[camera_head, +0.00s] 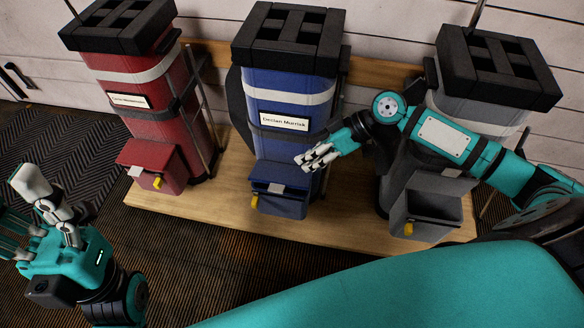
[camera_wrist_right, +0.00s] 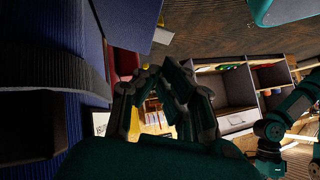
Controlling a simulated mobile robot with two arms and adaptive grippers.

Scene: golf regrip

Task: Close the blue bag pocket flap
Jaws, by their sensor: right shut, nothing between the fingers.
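The blue bag (camera_head: 291,92) stands upright in the middle of the wooden platform, with a name label on its front. Its blue pocket (camera_head: 283,206) sticks out low on the front, with a light tab on the flap (camera_head: 278,173) and a yellow tag at the left. I cannot tell exactly how far the flap stands from the pocket. My right gripper (camera_head: 314,158) is shut and empty, just above and to the right of the flap. It also shows in the right wrist view (camera_wrist_right: 165,95), beside the blue bag's side (camera_wrist_right: 75,50). My left gripper (camera_head: 48,205) is far left, away from the bags.
A red bag (camera_head: 133,100) with its pocket (camera_head: 153,170) stands at the left. A grey bag (camera_head: 425,150) stands at the right, partly behind my right arm, its pocket (camera_head: 428,222) open. The wooden platform (camera_head: 345,225) is bare between the bags.

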